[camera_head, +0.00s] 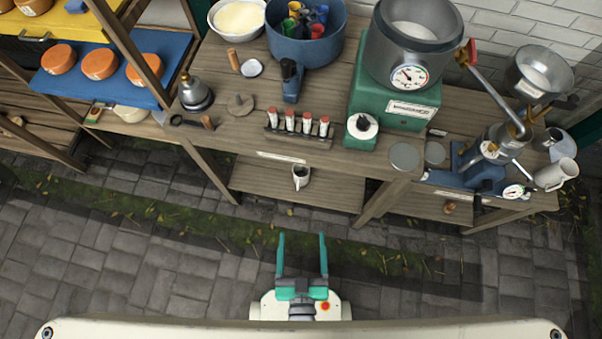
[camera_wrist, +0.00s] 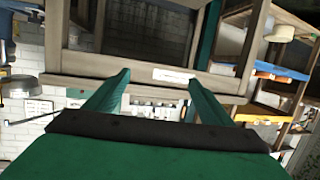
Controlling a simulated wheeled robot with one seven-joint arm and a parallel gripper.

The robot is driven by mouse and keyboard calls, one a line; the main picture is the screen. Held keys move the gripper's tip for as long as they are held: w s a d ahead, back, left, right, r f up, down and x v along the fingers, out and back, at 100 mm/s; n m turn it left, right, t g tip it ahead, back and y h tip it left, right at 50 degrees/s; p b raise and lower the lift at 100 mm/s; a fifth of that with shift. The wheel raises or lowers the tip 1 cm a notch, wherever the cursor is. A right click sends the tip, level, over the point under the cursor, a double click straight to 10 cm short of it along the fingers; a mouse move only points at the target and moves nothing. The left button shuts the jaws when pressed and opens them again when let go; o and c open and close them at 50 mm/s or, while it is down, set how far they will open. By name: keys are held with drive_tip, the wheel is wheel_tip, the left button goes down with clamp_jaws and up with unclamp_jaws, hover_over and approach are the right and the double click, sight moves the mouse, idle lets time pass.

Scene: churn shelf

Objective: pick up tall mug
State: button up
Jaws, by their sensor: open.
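A tall white mug (camera_head: 556,174) with a handle is at the far right of the bench in the head view, beside the metal separator. A smaller-looking white mug (camera_head: 300,177) with a dark inside stands on the lower shelf, below the test-tube rack. I cannot tell for sure which is the task's mug. My gripper (camera_head: 302,240) is open and empty over the paving in front of the bench, apart from both mugs. In the wrist view my green fingers (camera_wrist: 168,80) are spread with nothing between them, and no mug can be made out.
The bench (camera_head: 222,137) holds a rack (camera_head: 298,138) with red-capped tubes, a blue pot (camera_head: 306,45) and a green machine with a metal bowl (camera_head: 386,110). A rack with orange-topped tubs (camera_head: 99,64) stands left. The paving (camera_head: 120,240) before the bench is clear.

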drive_tip(key=w+f, duration=0.5)
drive_tip(key=f, duration=0.4)
drive_tip(key=w+f, duration=0.6)
drive_tip(key=f, duration=0.3)
drive_tip(key=n+g+y, duration=0.1)
drive_tip(key=g+y, duration=0.1)
approach(303, 177)
drive_tip(key=w, duration=0.1)
drive_tip(key=x, duration=0.6)
drive_tip(key=shift+w+a+f, duration=0.1)
drive_tip(key=shift+w+f, duration=0.1)
drive_tip(key=shift+f, duration=0.15)
drive_tip(key=shift+r+x, duration=0.2)
drive_tip(key=shift+x, duration=2.6)
drive_tip(key=shift+a, duration=0.1)
drive_tip(key=c, duration=1.6)
